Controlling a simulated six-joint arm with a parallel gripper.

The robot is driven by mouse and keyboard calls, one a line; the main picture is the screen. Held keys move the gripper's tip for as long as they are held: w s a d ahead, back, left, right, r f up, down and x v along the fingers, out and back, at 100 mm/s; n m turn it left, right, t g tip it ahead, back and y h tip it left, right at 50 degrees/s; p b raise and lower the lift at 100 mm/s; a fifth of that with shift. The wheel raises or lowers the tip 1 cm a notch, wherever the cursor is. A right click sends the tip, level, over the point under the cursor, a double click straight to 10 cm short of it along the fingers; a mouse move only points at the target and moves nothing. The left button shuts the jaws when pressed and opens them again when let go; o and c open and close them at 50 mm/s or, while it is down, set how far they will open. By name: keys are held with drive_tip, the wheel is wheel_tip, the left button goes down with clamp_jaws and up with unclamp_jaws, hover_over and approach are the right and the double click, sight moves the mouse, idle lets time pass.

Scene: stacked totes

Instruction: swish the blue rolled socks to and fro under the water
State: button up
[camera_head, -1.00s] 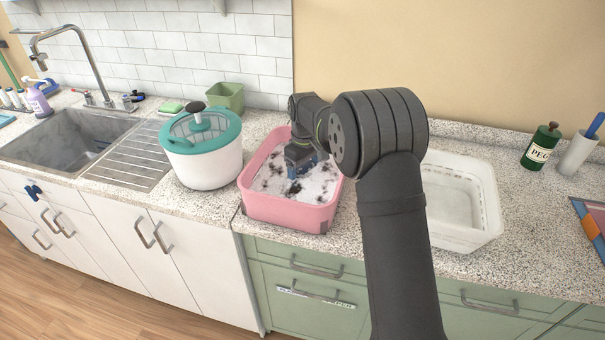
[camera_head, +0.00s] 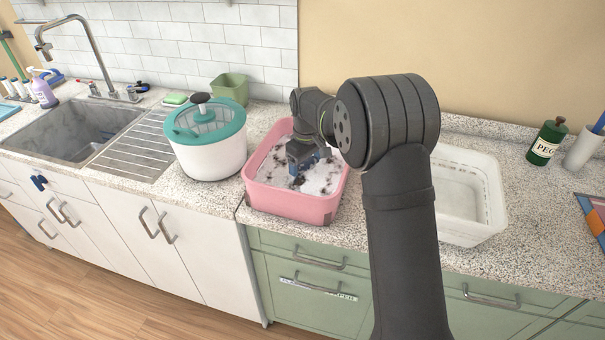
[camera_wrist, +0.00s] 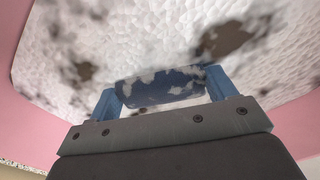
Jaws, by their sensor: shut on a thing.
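The pink tub (camera_head: 290,207) on the counter holds water covered in white foam with dark patches. My gripper (camera_head: 304,172) reaches down into the foam from the right, its blue fingers partly sunk in it. In the wrist view, my gripper (camera_wrist: 162,88) is shut on the blue rolled socks (camera_wrist: 155,90), one finger on each side. Patches of foam lie over the socks, and their lower part is hidden. In the head view I cannot make out the socks apart from the blue fingers.
A white salad spinner with a teal lid (camera_head: 208,150) stands close left of the tub. A white basin (camera_head: 470,236) is to the right, partly behind my arm. A green pot (camera_head: 231,88) stands behind. The sink (camera_head: 75,125) is at far left.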

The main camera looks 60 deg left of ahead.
sight(301, 180)
drive_tip(key=shift+w+a, duration=0.8)
drive_tip(key=shift+w, duration=0.05)
drive_tip(key=shift+s+d, duration=2.4)
drive_tip(key=shift+s, duration=0.15)
idle(0.4)
wheel_tip(301, 180, up, 11)
idle(1.2)
idle(1.0)
drive_tip(key=shift+r, duration=1.5)
drive_tip(key=shift+w, duration=0.1)
